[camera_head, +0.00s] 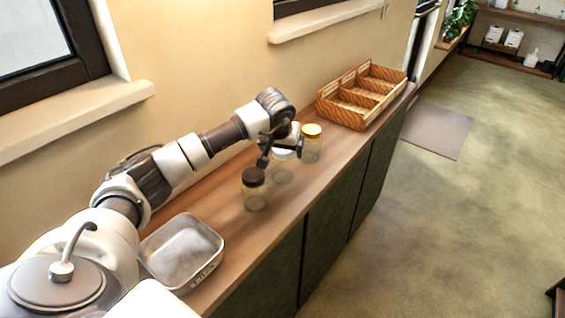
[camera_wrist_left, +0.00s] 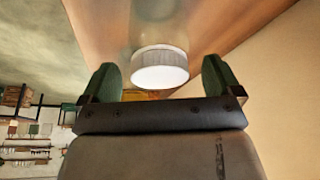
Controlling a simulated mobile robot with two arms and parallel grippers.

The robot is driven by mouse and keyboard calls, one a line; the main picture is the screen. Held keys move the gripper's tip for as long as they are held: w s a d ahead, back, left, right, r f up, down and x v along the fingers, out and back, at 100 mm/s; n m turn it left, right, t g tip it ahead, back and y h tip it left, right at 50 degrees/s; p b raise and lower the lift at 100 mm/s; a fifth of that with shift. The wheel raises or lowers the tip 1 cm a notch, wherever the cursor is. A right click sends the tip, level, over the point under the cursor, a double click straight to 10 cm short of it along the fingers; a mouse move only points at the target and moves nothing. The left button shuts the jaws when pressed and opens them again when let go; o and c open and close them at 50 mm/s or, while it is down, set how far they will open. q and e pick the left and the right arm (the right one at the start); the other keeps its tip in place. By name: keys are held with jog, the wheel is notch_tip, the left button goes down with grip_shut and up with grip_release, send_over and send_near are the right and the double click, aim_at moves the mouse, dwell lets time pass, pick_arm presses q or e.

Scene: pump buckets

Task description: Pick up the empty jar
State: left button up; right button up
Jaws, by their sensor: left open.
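Three glass jars stand in a row on the wooden counter: one with a dark lid (camera_head: 254,190), one with a white lid (camera_head: 282,171) and one with a gold lid (camera_head: 312,145). The jars look clear, but I cannot tell for sure which is empty. My left gripper (camera_head: 281,152) is open at the white-lidded jar, with a finger on either side of its lid. In the left wrist view the white lid (camera_wrist_left: 160,70) lies between the open fingers (camera_wrist_left: 162,78), with gaps on both sides. My right gripper is not in view.
A metal tray (camera_head: 211,262) sits on the near end of the counter (camera_head: 228,207). A divided wicker basket (camera_head: 347,115) stands at the far end. The wall and window sills run along the left. Open floor lies to the right, with a mat (camera_head: 436,130).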

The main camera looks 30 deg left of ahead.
pick_arm(q)
jog(key=shift+w+f, duration=0.15)
jog(key=shift+f, duration=0.3)
jog(key=c, duration=1.2)
jog(key=shift+c, duration=0.7)
jog(key=shift+r, duration=0.15)
